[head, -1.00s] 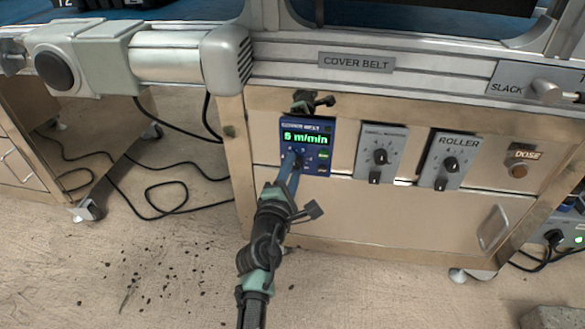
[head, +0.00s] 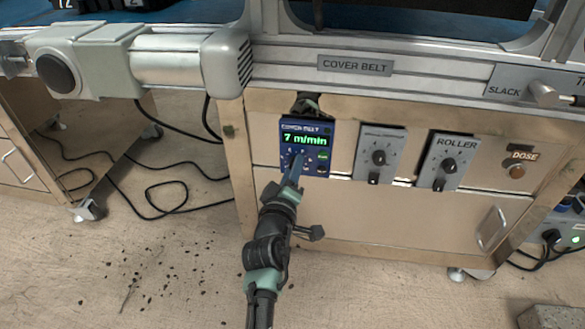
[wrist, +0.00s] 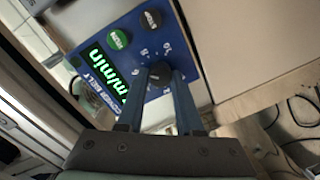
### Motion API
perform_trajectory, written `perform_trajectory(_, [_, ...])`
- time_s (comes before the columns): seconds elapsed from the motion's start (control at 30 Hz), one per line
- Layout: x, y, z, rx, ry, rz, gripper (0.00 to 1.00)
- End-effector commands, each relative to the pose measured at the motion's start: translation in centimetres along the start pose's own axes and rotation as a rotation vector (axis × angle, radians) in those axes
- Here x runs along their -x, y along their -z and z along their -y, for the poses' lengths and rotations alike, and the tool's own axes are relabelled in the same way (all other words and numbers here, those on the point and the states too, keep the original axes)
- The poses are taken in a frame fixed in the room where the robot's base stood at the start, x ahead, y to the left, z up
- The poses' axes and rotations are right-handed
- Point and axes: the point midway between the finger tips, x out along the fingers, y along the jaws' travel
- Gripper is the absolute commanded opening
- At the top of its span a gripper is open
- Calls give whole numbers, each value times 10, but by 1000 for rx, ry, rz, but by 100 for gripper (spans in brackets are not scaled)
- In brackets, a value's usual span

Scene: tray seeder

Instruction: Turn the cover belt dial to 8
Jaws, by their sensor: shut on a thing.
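The blue cover belt control box (head: 318,163) hangs on the front of the wooden cabinet. Its green display (head: 306,140) reads 7 m/min. The dark cover belt dial shows in the wrist view (wrist: 160,72), low on the box face beside printed marks. My gripper (head: 293,172) comes from below and is shut on the dial, one blue finger on each side of it in the wrist view (wrist: 158,88). In the head view the fingers hide most of the dial. In the wrist view a green button (wrist: 118,39) and a black button (wrist: 152,19) sit beside it.
A grey box with knobs (head: 381,155) and the ROLLER box (head: 448,160) stand to the right, then the DOSE button (head: 517,171). The metal rail (head: 420,75) runs above. Cables lie on the floor to the left.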

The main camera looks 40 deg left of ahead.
Motion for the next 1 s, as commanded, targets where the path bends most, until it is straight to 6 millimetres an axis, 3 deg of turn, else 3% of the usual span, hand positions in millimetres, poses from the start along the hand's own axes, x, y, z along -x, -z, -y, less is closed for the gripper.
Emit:
perform_trajectory(0.5, [0, -1, 0, -448, 30, -21, 0])
perform_trajectory(1.0, [0, -2, 0, -638, 43, -30, 0])
